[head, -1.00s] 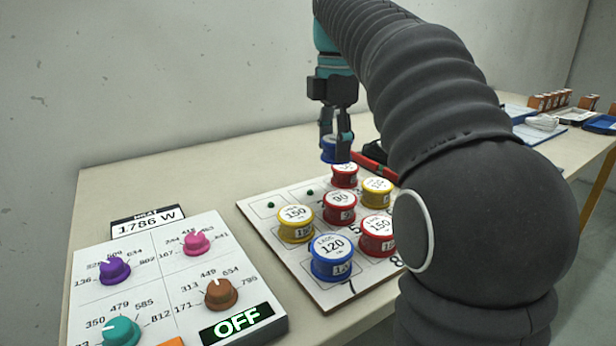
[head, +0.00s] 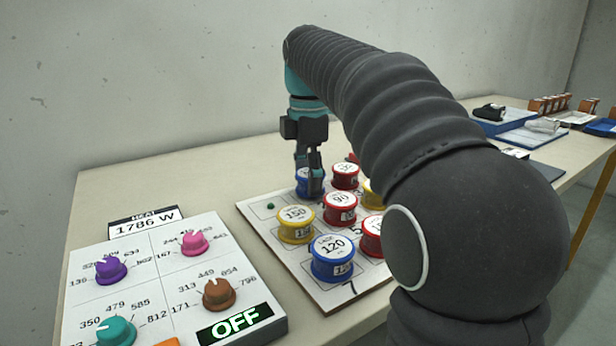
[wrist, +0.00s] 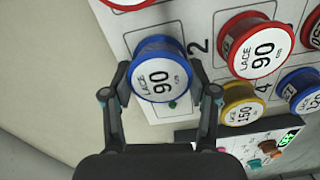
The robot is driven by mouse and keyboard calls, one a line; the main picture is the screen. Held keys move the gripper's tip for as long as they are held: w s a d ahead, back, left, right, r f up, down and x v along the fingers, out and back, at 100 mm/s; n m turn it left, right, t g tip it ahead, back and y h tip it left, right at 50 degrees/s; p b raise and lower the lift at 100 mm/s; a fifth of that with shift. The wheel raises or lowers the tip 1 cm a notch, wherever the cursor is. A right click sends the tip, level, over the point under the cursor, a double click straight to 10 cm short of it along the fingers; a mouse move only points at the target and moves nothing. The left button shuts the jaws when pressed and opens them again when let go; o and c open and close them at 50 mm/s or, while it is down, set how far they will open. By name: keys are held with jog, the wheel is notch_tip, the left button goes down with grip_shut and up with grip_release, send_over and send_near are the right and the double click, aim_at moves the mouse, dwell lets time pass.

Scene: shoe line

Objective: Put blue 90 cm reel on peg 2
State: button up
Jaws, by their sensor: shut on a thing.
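The blue 90 cm reel (wrist: 160,75) is between the two fingertips of my gripper (wrist: 160,92), label facing the wrist camera. In the head view my gripper (head: 309,172) holds this blue reel (head: 302,187) at the back of the white peg board (head: 258,228). The printed 2 (wrist: 198,47) shows right beside the reel in the wrist view. The peg under the reel is hidden, and I cannot tell whether the reel rests on the board or is just above it. A bare green peg (head: 270,206) stands to the left.
A yellow 150 reel (head: 296,226), a red 90 reel (head: 340,209) and another red reel (head: 345,174) stand close to the held reel. A blue 120 reel (head: 332,260) is at the front. The heat panel (head: 150,270) lies left of the board.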

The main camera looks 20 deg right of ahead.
jog(key=shift+f, duration=0.55)
jog(key=o, duration=1.1)
jog(key=shift+o, duration=0.2)
jog(key=shift+r+p, duration=0.7)
jog(key=shift+r, duration=3.6)
